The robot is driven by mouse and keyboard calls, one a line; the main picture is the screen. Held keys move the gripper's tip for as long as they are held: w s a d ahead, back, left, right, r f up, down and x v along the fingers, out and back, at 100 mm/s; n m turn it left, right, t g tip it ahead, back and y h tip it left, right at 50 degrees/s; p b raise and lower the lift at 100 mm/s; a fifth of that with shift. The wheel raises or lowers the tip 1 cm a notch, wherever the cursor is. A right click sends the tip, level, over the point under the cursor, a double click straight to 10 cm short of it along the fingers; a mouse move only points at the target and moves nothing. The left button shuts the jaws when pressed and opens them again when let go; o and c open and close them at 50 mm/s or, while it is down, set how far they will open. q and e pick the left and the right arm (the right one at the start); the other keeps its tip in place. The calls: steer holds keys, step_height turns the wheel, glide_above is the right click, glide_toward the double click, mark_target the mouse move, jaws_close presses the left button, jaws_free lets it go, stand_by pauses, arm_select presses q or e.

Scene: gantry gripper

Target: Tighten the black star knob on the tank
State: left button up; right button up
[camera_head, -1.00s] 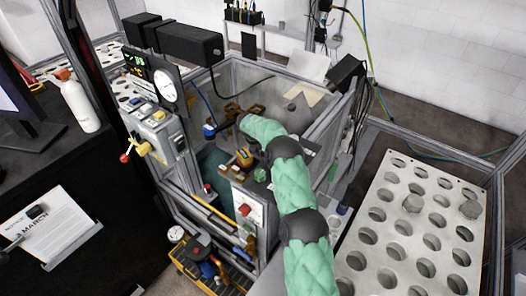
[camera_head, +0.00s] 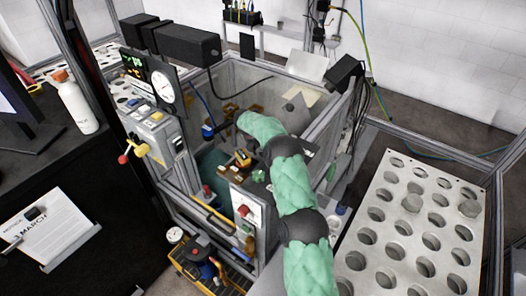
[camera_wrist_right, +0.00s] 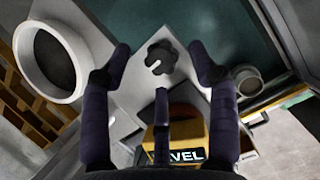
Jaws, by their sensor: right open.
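The black star knob (camera_wrist_right: 161,57) shows in the right wrist view, on a pale grey plate (camera_wrist_right: 140,82) beside a teal surface (camera_wrist_right: 240,35). My right gripper (camera_wrist_right: 159,53) is open, with one dark finger on each side of the knob and a visible gap to each. I cannot tell how far the fingertips are above the plate. In the head view my right arm, in a green sleeve, reaches into the clear-walled tank frame (camera_head: 309,120); its dark gripper (camera_head: 226,124) is partly hidden and the knob cannot be made out. My left gripper is not in view.
A yellow box lettered "VEL" (camera_wrist_right: 180,140) stands close below the knob. A round white-rimmed opening (camera_wrist_right: 82,68) lies left, and a small round fitting (camera_wrist_right: 248,82) right. In the head view, a gauge panel (camera_head: 150,77) stands left and a holed rack (camera_head: 410,230) right.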

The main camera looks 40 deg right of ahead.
steer(key=v, duration=1)
steer(key=shift+d+r, duration=0.1)
steer(key=shift+d, duration=0.05)
